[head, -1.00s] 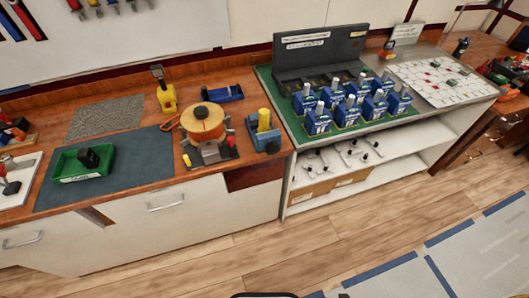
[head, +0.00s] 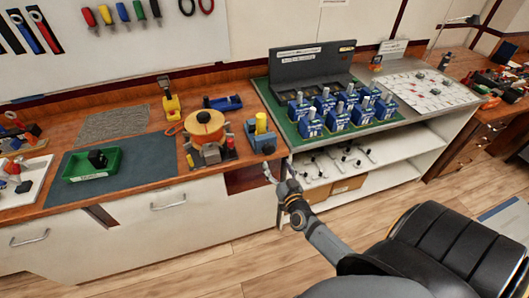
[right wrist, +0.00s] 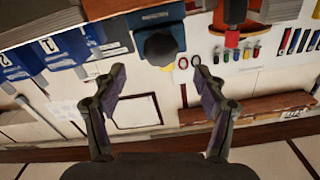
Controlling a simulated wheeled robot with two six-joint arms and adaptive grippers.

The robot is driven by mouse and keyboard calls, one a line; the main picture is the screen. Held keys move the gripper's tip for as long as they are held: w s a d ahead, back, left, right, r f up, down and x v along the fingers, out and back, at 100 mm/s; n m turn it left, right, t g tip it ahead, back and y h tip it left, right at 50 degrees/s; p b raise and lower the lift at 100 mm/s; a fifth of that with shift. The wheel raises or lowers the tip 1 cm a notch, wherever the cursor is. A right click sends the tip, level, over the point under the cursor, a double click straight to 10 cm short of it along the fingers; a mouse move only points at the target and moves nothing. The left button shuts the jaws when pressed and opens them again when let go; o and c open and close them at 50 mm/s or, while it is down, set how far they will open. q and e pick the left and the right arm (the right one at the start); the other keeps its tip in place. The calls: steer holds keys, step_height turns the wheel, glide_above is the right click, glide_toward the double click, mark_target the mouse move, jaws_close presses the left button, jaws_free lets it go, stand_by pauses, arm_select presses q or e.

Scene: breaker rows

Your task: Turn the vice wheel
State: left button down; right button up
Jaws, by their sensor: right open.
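A small blue vice (head: 250,135) with an upright yellow cylinder (head: 261,123) in it sits at the right front edge of the wooden bench. Its dark round wheel (head: 268,149) faces the front. My left gripper is out of view.
An orange round device (head: 205,130) stands left of the vice. A green-topped bench with several blue breakers (head: 338,118) stands close on the right. A green tray (head: 90,170) lies on a grey mat at the left.

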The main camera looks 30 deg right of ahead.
mark_target(270, 151)
steer(key=b+x, duration=0.1)
steer(key=x, duration=0.7)
steer(key=shift+w, duration=0.1)
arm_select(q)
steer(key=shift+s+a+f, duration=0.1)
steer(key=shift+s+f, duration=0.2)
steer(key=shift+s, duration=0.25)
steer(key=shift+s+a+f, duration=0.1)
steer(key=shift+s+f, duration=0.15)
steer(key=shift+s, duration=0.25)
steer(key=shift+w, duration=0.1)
arm_select(e)
steer(key=shift+a, duration=0.1)
steer(key=shift+c, duration=0.9)
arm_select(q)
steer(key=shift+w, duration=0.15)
arm_select(e)
steer(key=c, duration=1)
